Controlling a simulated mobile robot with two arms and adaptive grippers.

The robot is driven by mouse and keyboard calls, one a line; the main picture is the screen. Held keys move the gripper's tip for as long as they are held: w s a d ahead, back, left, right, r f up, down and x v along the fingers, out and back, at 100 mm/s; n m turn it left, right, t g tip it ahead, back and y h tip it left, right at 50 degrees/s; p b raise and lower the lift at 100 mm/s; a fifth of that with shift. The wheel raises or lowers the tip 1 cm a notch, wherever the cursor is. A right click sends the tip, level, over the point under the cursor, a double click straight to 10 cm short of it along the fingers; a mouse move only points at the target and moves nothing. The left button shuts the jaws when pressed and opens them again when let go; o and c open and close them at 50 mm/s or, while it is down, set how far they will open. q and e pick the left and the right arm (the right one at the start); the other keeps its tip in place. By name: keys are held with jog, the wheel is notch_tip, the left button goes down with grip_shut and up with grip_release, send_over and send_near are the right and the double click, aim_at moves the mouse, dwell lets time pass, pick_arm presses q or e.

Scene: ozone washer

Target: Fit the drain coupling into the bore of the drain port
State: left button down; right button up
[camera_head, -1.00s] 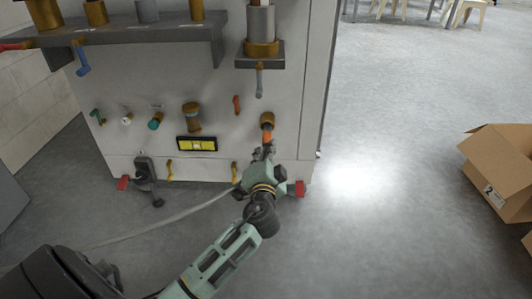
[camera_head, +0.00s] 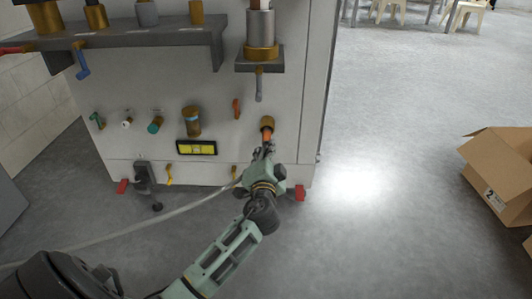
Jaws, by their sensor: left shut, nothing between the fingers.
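The drain port is a brass ring (camera_head: 267,121) low on the right of the machine's front panel. The orange drain coupling (camera_head: 266,135) is at its mouth, with its upper end against or inside the ring; how deep it sits I cannot tell. My left gripper (camera_head: 264,152) is just below the coupling, pointing up at the panel. Its fingers are small and dark here and look shut, with nothing held between them. Whether the fingertips touch the coupling is too small to tell. My right gripper is not in view.
The machine panel (camera_head: 220,110) carries several small valves, a yellow level (camera_head: 197,147) and a shelf (camera_head: 130,40) with fittings above. A pale hose (camera_head: 150,222) runs over the floor toward my left gripper. A cardboard box (camera_head: 500,175) stands at right; the floor between is free.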

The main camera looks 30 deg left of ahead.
pick_arm(q)
jog(key=v, duration=1.4)
jog(key=shift+s+d, duration=0.3)
